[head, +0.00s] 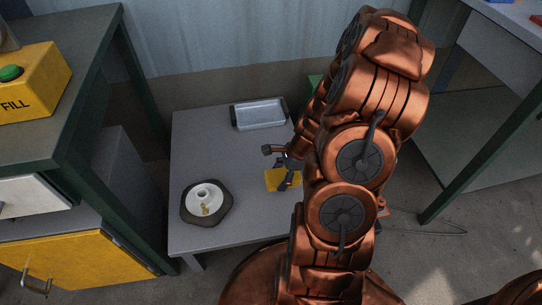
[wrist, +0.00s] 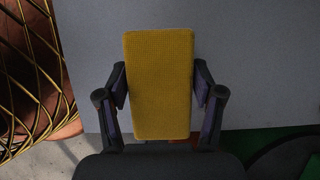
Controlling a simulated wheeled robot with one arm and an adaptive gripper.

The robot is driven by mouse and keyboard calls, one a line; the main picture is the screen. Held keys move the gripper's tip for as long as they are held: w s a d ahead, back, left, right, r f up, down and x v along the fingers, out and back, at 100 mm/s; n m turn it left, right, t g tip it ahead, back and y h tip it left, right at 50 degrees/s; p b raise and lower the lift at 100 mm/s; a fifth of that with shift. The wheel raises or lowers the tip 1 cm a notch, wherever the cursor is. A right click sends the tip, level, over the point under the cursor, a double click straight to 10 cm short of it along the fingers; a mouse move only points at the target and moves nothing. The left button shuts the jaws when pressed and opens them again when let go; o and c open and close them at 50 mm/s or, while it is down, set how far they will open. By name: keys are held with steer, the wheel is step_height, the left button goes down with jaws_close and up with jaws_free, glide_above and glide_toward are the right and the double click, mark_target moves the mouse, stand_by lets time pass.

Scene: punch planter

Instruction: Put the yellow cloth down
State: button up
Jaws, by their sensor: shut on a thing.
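The yellow cloth (wrist: 159,85) is a flat, rectangular, textured piece, upright in the middle of the wrist view. My gripper (wrist: 161,90) has a finger at each side of it and is shut on it. In the head view the cloth (head: 282,180) shows beside my gripper (head: 280,166), over the right part of the low grey table (head: 225,236). My arm hides some of the table's right side. I cannot tell whether the cloth touches the tabletop.
A metal tray (head: 260,114) sits at the table's back. A dark slab (head: 208,218) with a white round dish (head: 204,198) sits at the front left. The tabletop between them is clear. A taller bench with a yellow FILL box (head: 34,84) stands left.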

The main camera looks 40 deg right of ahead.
steer(key=w+d+b, duration=0.1)
steer(key=w+d, duration=0.1)
steer(key=w, duration=0.2)
steer(key=w+d+f+b, duration=0.1)
steer(key=w, duration=0.3)
steer(key=w+d+b, duration=0.1)
steer(key=w+d, duration=0.1)
steer(key=w, duration=0.2)
steer(key=shift+w+d+f+b, duration=0.1)
steer(key=shift+d+f+b, duration=0.15)
steer(key=shift+d+b, duration=0.05)
steer(key=shift+w+d, duration=0.35)
steer(key=shift+w, duration=0.45)
steer(key=shift+f+b, duration=1.1)
steer(key=shift+f, duration=0.6)
steer(key=shift+f, duration=0.1)
steer(key=o, duration=1.1)
